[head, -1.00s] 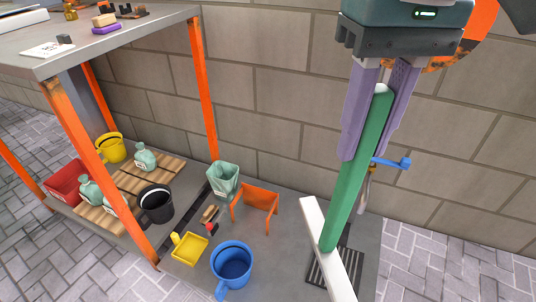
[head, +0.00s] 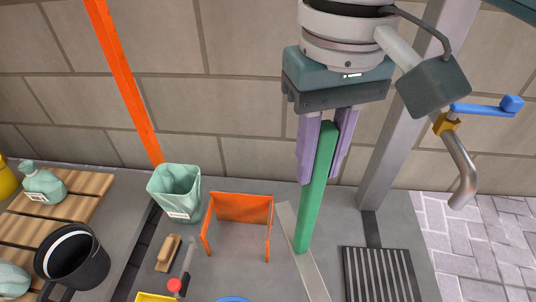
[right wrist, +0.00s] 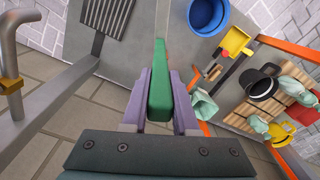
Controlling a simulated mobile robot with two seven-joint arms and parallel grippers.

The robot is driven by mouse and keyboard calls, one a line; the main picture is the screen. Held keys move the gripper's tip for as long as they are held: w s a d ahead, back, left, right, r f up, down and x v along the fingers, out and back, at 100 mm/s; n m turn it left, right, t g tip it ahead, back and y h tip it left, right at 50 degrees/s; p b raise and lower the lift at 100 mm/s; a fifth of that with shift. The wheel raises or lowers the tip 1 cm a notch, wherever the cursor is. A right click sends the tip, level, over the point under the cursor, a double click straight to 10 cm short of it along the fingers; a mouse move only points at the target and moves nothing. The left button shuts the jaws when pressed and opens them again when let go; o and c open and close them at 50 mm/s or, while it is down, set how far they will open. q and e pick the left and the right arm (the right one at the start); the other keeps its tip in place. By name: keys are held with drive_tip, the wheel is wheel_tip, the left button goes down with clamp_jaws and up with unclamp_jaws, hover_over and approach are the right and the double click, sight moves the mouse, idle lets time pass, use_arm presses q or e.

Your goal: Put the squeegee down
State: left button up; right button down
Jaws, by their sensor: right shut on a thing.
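The squeegee has a long green handle (head: 314,205) and a pale grey bar-shaped head (head: 302,255) at its lower end. My right gripper (head: 326,170) is shut on the upper part of the handle. It holds the squeegee nearly upright, head down, over the grey slab, just right of the orange stand. I cannot tell whether the head touches the slab. My left gripper is not in view.
The orange stand (head: 240,208) and a pale green bin (head: 175,190) stand left of the squeegee. A slotted drain grate (head: 377,275) lies to its right, below a tap (head: 462,165). A black bucket (head: 72,255) stands further left. Bare slab (head: 395,222) lies behind the grate.

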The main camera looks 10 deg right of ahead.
drive_tip(key=b, duration=1)
hover_over(303, 251)
wheel_tip(303, 251, down, 15)
drive_tip(key=shift+w+d+f, duration=0.1)
drive_tip(key=shift+w, duration=0.05)
wheel_tip(303, 251, down, 5)
drive_tip(key=b, duration=0.3)
drive_tip(key=shift+b, duration=0.4)
drive_tip(key=shift+r, duration=0.25)
drive_tip(key=c, duration=1.2)
unclamp_jaws()
drive_tip(key=shift+f, duration=0.2)
drive_tip(key=o, duration=0.5)
